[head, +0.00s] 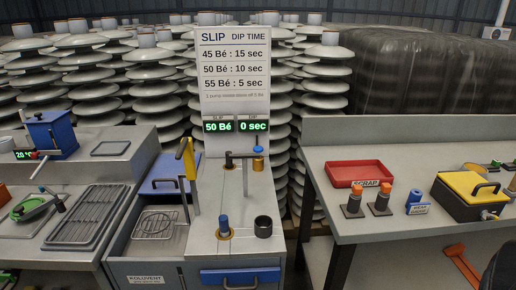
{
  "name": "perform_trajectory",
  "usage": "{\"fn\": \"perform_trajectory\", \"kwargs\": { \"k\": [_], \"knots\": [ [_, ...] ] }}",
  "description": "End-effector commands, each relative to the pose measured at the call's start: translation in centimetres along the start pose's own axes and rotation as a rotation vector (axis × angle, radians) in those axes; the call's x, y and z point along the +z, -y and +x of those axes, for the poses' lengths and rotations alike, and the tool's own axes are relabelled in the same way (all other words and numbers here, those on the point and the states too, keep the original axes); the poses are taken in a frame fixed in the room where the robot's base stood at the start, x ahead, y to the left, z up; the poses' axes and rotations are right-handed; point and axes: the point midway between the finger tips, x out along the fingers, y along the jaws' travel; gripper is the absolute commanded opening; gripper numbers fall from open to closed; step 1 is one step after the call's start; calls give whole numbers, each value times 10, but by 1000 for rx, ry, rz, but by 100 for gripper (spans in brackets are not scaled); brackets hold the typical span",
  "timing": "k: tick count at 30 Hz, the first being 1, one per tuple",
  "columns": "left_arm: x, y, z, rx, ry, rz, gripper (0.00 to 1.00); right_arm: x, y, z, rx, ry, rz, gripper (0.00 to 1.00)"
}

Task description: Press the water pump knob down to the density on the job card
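A blue knob (224,221) stands upright in a brass ring on the front of the grey cabinet top (206,247). A second blue knob (258,143) stands above a brass cylinder (258,163) farther back. I cannot tell which is the water pump knob. A white sign (234,66) lists 45 Bé: 15 sec, 50 Bé: 10 sec and 55 Bé: 5 sec, with a small line about a pump stroke. Below it, the green slip display (218,126) reads 50 Bé and the dip display (253,125) reads 0 sec. I cannot identify a separate job card. Neither gripper is in view.
A black cup (263,227) stands right of the front knob. The right table (400,146) holds a red scrap tray (359,173) and a yellow-lidded box (470,190).

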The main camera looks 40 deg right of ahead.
Motion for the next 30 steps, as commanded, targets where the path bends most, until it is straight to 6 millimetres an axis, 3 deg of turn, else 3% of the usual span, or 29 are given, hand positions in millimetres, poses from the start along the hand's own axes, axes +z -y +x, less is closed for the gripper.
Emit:
{"fn": "perform_trajectory", "kwargs": {
  "k": [6, 30],
  "knots": [
    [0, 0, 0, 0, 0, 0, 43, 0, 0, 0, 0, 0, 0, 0],
    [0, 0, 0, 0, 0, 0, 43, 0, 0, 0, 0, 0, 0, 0]
  ]
}}
